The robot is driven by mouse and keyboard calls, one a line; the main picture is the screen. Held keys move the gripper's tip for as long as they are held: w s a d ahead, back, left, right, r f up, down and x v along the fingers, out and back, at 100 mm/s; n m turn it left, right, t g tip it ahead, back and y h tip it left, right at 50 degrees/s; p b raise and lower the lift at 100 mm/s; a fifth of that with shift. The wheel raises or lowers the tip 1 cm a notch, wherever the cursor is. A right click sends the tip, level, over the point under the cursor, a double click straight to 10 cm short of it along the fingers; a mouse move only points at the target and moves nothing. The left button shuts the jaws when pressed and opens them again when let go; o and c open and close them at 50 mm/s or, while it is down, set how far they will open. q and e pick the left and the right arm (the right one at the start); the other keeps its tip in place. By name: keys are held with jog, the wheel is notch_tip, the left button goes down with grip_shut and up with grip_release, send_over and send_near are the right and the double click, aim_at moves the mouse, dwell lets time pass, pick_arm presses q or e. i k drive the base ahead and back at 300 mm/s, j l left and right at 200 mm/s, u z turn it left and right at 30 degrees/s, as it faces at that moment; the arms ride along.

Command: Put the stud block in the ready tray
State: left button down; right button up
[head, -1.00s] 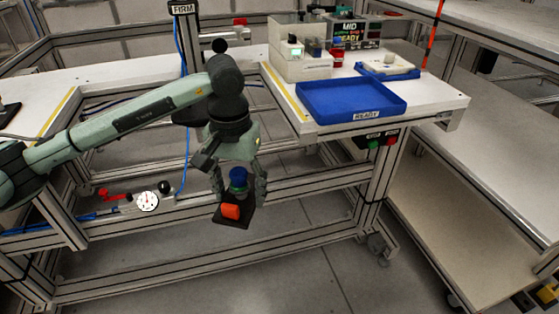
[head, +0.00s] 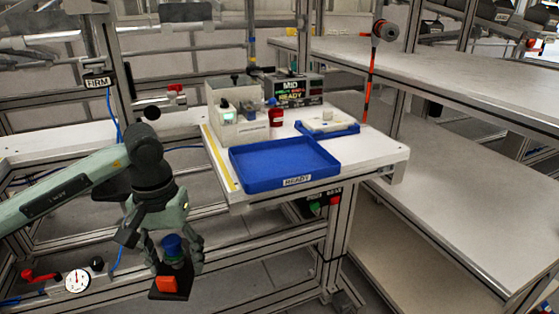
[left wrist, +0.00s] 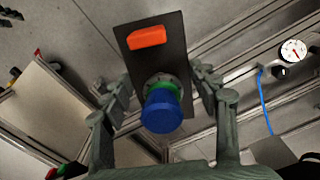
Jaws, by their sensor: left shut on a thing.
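The stud block is a dark flat plate with an orange block on it and a blue knob above a green ring. In the head view the stud block (head: 168,282) hangs in the air at the lower left, left of and lower than the tray. My left gripper (head: 175,262) is shut on it around the knob end. In the left wrist view the stud block (left wrist: 156,55) sits between the fingers of my left gripper (left wrist: 162,100). The blue ready tray (head: 285,165) lies empty on the white bench top, its READY label facing front. My right gripper is not in view.
Behind the tray stand a white box (head: 224,132), a red jar (head: 276,117) and a MID READY display (head: 293,90). A smaller blue tray (head: 327,128) holds a pale part. A red and black pole (head: 371,75) rises at the bench's back right. Frame rails lie below.

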aim_at(282, 165)
jog(key=i+l+u, duration=0.15)
jog(key=l+u, duration=0.2)
jog(key=l, duration=0.25)
jog(key=i+l+u, duration=0.1)
jog(key=l+u, duration=0.25)
jog(key=l, duration=0.3)
